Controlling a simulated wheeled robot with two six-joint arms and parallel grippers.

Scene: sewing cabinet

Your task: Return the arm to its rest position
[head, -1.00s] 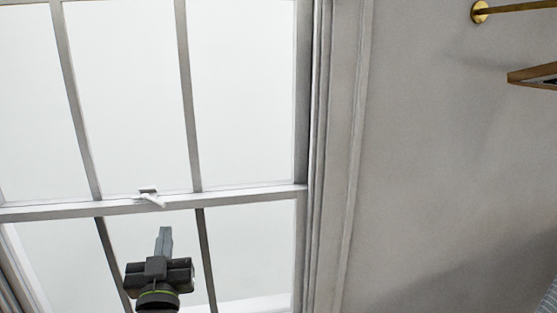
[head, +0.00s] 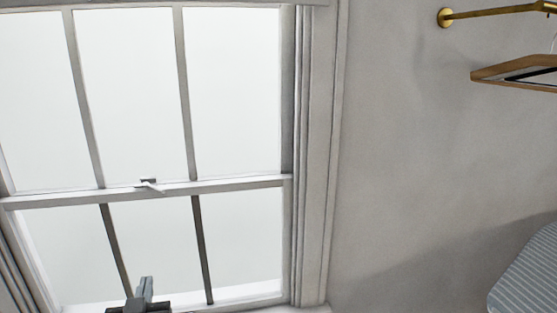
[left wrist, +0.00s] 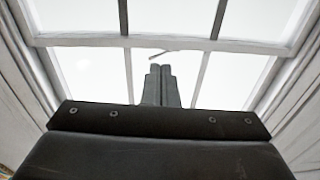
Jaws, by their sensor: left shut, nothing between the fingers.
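My left gripper (head: 146,286) shows at the bottom of the head view, in front of the lower part of the window. It points upward. In the left wrist view its two fingers (left wrist: 160,84) are together with nothing between them. The window's latch (head: 150,184) sits on the middle rail, above and apart from the fingertips in the head view. The latch also shows just beyond the fingertips in the left wrist view (left wrist: 164,53). My right gripper is in neither view.
The white sash window (head: 240,188) fills the left side. A plain grey wall (head: 400,160) is to the right. A brass rod (head: 500,13) and a wooden-framed item (head: 515,70) are at the upper right. A grey-blue striped surface (head: 530,280) is at the lower right.

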